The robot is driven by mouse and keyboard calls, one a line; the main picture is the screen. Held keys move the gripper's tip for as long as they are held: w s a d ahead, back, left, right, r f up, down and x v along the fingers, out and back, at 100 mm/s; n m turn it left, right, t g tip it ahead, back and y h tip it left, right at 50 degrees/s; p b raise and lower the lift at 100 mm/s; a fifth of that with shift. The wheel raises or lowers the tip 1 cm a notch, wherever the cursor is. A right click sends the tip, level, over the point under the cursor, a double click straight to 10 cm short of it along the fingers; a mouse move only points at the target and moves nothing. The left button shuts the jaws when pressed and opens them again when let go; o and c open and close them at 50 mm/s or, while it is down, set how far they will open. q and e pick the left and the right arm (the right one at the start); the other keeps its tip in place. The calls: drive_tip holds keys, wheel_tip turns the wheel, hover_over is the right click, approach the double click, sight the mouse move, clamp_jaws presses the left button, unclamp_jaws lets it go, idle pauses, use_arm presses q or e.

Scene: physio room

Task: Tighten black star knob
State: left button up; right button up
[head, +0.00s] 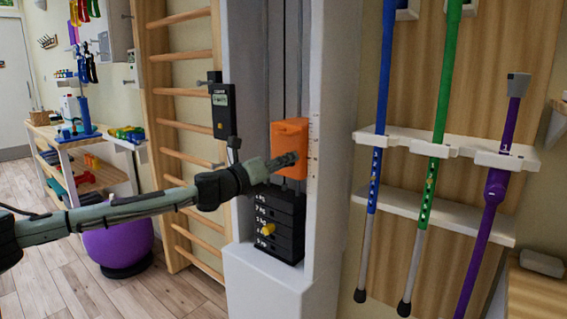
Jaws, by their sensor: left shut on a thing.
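An orange block (289,130) sits in the grey upright of a pulley weight machine, above a black weight stack. My left gripper (284,161) reaches in from the left and is at the lower front of the orange block, shut on a small dark thing. This looks like the black star knob, but the fingers cover most of it and its shape cannot be made out. My right gripper is not in view.
The black weight stack (278,222) with a yellow pin (268,229) is just below my left gripper. Wooden wall bars (183,92) and a black device (222,108) stand left. Blue, green and purple poles hang in a white rack (463,148) to the right.

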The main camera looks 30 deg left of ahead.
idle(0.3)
use_arm(q)
drive_tip(key=o, duration=1.2)
drive_tip(key=shift+c, duration=0.2)
drive_tip(key=s, duration=1.2)
drive_tip(key=shift+a, duration=0.45)
